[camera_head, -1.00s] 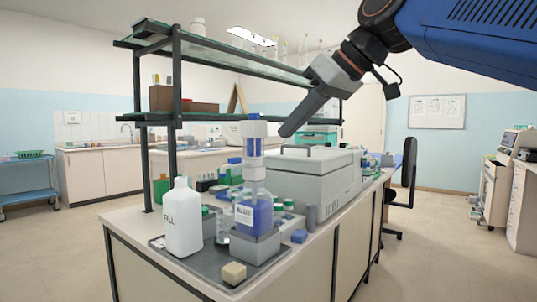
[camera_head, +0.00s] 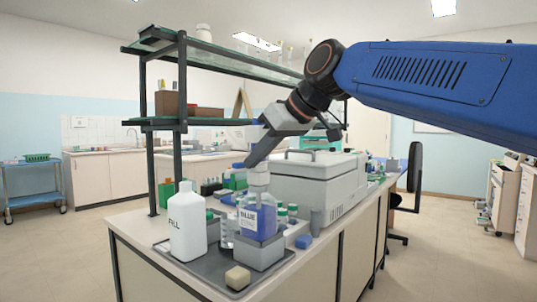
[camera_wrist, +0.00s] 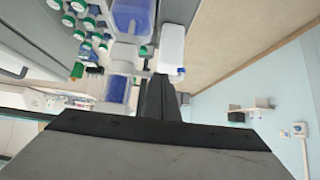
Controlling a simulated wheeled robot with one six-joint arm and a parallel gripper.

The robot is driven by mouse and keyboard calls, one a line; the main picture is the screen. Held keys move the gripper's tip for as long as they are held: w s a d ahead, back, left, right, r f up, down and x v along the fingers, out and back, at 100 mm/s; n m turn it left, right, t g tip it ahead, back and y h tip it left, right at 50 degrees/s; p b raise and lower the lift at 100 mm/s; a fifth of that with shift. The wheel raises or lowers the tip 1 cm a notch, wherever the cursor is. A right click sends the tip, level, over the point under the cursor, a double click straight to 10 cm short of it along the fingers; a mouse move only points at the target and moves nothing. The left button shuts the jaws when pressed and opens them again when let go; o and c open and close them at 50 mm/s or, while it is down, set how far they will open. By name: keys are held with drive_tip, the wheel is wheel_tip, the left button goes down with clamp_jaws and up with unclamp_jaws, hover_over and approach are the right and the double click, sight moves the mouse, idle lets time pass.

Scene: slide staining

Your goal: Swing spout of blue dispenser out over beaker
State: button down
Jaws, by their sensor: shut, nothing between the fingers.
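The blue dispenser (camera_head: 258,218) is a bottle of blue liquid labelled BLUE, standing upright on a grey block. A small blue piece, possibly its spout (camera_head: 238,165), sticks out left near its top. The clear beaker (camera_head: 227,232) stands on the tray, left of the dispenser and beside the white bottle. My gripper (camera_head: 251,163) is shut and empty, pointing down-left at the dispenser's head and covering part of it. In the wrist view, the fingers (camera_wrist: 160,84) are beside the dispenser's pump column (camera_wrist: 118,88); I cannot tell whether they touch it.
A white bottle (camera_head: 187,225) labelled FILL stands at the tray's left. A beige block (camera_head: 238,278) lies at the front of the grey tray (camera_head: 205,268). A large grey box (camera_head: 325,185) and several green-capped bottles are behind. A shelf post (camera_head: 182,100) rises at the left.

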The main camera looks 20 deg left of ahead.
drive_tip(key=shift+w+a, duration=0.15)
drive_tip(key=shift+a, duration=0.35)
